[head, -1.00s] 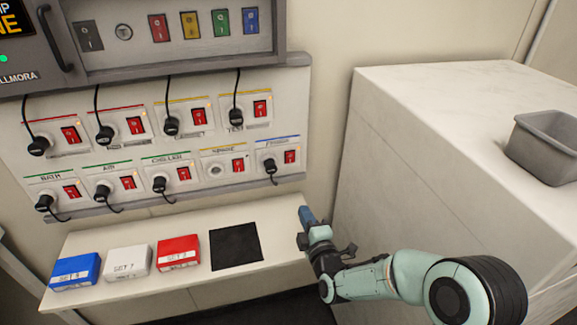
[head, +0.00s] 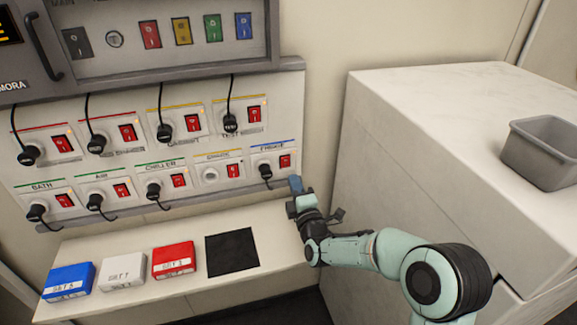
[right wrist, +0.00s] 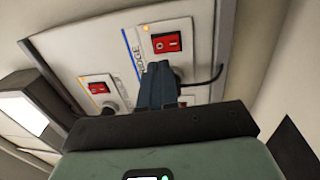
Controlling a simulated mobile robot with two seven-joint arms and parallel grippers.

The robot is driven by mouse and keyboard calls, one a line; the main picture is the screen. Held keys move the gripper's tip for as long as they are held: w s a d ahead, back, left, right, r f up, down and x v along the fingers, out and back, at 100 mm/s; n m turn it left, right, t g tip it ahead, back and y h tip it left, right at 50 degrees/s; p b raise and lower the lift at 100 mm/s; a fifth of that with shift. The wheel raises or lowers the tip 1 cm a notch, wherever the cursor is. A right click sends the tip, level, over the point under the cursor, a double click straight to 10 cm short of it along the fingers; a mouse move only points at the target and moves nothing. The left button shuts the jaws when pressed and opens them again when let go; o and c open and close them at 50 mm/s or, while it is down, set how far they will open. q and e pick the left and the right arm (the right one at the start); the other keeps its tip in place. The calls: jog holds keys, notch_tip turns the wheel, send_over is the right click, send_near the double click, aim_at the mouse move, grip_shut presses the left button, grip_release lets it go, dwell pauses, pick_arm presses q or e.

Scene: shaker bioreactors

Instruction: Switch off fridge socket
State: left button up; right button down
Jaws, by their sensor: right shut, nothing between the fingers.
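The fridge socket (head: 272,163) is at the right end of the panel's lower row, under a blue stripe. Its red rocker switch (head: 285,161) also shows in the right wrist view (right wrist: 166,43). A black plug (head: 265,172) with a cable is in the socket. My right gripper (head: 295,184) is shut and empty, just below and to the right of the switch. In the right wrist view, its blue fingers (right wrist: 158,82) point up at the panel below the switch and partly hide the plug. I cannot tell whether they touch anything. My left gripper is out of view.
Other sockets with red switches fill the panel; the neighbouring one (head: 222,171) has no plug. Below is a shelf (head: 200,222) with blue (head: 68,282), white (head: 122,270) and red (head: 174,260) boxes and a black mat (head: 232,252). A white cabinet (head: 440,110) stands close on the right.

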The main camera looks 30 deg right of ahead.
aim_at(286, 160)
jog(key=p+x, duration=0.1)
jog(key=x, duration=0.5)
jog(key=shift+w+d, duration=0.1)
jog(key=shift+w, duration=0.15)
